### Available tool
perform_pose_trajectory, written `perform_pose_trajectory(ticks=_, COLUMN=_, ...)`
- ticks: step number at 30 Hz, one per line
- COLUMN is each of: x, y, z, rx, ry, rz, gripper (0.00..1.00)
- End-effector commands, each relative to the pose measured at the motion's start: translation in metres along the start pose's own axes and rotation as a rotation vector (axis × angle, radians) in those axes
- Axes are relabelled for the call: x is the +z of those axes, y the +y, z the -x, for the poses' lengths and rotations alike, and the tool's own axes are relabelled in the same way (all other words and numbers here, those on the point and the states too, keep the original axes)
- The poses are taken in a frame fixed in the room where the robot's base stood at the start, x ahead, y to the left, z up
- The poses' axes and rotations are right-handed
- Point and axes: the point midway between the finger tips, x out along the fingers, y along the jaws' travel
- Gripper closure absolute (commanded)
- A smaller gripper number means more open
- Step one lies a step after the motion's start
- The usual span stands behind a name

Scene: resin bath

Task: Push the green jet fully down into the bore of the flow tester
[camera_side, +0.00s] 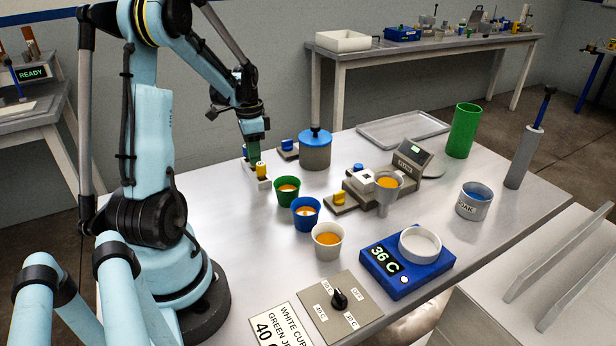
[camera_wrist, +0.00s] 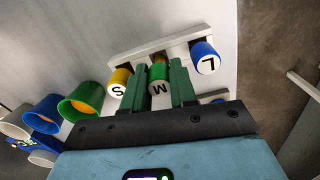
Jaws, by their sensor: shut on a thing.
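My gripper (camera_wrist: 158,70) is shut on the green jet (camera_wrist: 159,76), marked M, with one green finger on each side of it. The jet is at the white rack (camera_wrist: 150,46), between a yellow jet (camera_wrist: 119,82) marked S and a blue jet (camera_wrist: 205,57) marked L. I cannot tell whether it is still seated in the rack. In the side view my gripper (camera_side: 256,158) points down at the rack (camera_side: 264,184), hiding the green jet. The flow tester (camera_side: 405,160) stands to the right, with a grey funnel cup (camera_side: 386,201) at its front. Its bore is not clearly visible.
Green (camera_side: 287,197), blue (camera_side: 305,220) and white (camera_side: 327,250) cups stand right of the rack. A blue-lidded pot (camera_side: 316,155) is behind. A blue heater (camera_side: 385,272) and a dial panel (camera_side: 335,312) are in front.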

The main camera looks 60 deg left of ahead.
Motion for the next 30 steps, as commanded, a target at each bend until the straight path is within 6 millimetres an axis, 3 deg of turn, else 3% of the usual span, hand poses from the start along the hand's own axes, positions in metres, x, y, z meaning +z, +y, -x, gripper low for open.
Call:
perform_pose_trajectory(ticks=12, x=0.0, y=0.001, z=0.061, rx=0.0, ry=0.0, rz=0.0, gripper=1.0)
perform_pose_trajectory(ticks=20, x=-0.008, y=0.003, z=0.083, rx=0.0, ry=0.0, rz=-0.018, gripper=1.0)
perform_pose_trajectory(ticks=23, x=-0.029, y=0.01, z=0.088, rx=0.0, ry=0.0, rz=-0.06, gripper=1.0)
perform_pose_trajectory(ticks=30, x=-0.117, y=0.056, z=0.099, rx=-0.002, ry=-0.001, rz=-0.241, gripper=1.0)
